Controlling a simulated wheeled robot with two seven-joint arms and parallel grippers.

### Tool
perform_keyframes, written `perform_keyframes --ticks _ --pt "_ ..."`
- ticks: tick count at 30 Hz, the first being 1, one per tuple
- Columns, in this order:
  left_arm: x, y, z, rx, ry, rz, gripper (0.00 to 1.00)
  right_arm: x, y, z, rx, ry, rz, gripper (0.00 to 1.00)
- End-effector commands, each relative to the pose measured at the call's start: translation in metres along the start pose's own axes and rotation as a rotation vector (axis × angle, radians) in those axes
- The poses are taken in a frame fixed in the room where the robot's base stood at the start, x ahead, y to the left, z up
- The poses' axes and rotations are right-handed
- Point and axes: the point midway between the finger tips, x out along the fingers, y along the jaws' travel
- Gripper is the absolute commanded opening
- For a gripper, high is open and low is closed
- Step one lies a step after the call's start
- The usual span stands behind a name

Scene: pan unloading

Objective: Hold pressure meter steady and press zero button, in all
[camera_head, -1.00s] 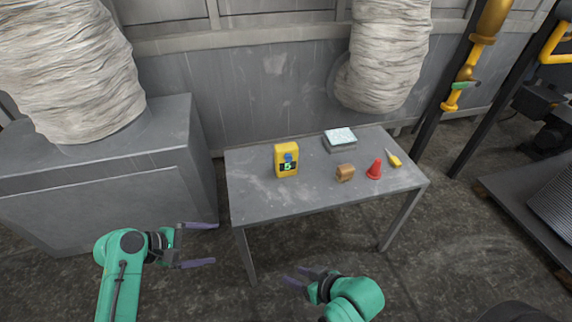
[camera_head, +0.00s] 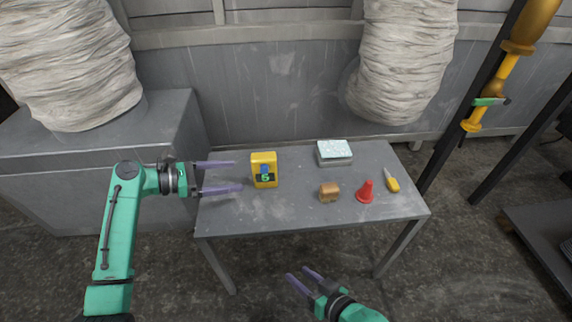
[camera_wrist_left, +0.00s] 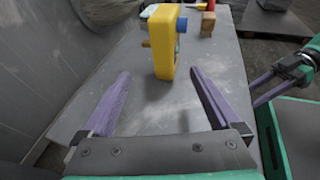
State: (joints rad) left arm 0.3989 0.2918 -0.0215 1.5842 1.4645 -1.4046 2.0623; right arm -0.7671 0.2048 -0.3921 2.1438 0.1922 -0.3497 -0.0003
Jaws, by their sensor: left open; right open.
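The yellow pressure meter (camera_head: 263,162) stands upright on the left part of the grey table, with a blue button (camera_head: 264,169) and a dark display showing a green 5. My left gripper (camera_head: 240,175) is open and empty just left of the meter, its fingers pointing at it without touching. In the left wrist view the meter (camera_wrist_left: 162,45) stands ahead, beyond and between the two finger lines (camera_wrist_left: 160,82); the blue button is on its right side. My right gripper (camera_head: 300,278) is open and empty in front of the table, below its front edge.
On the grey table (camera_head: 290,215) stand a brown block (camera_head: 329,192), a red cone (camera_head: 365,191), a yellow-handled tool (camera_head: 392,181) and a grey box with a pale top (camera_head: 334,152). A grey cabinet (camera_head: 60,190) is at left. The table's front middle is clear.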

Motion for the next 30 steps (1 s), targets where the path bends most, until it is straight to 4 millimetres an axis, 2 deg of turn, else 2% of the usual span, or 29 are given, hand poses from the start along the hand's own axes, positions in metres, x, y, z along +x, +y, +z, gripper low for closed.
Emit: perform_keyframes --ticks 5,12,14,16,21,29,30 --pt "0.02 0.0 -0.006 0.004 -0.001 -0.002 0.96 0.013 0.002 0.02 0.017 0.058 -0.014 0.5" --pt "0.063 0.0 -0.009 0.005 -0.001 -0.002 0.96 0.037 0.013 0.056 0.046 0.156 -0.019 0.5" --pt "0.069 0.0 0.005 -0.001 -0.001 -0.002 0.96 0.026 0.005 0.037 0.042 0.151 -0.02 0.5" --pt "0.08 -0.001 0.006 -0.001 -0.001 -0.002 0.96 0.021 0.003 0.03 0.038 0.137 -0.021 0.5" --pt "0.097 0.0 0.002 0.001 0.0 0.0 0.96 0.019 0.002 0.027 0.035 0.122 -0.021 0.5" --pt "0.099 0.0 0.0 0.002 0.001 0.0 0.96 0.019 0.002 0.028 0.034 0.119 -0.021 0.5" --pt "0.099 0.0 0.0 0.002 0.001 0.0 0.85 0.019 0.002 0.028 0.034 0.119 -0.021 0.5"
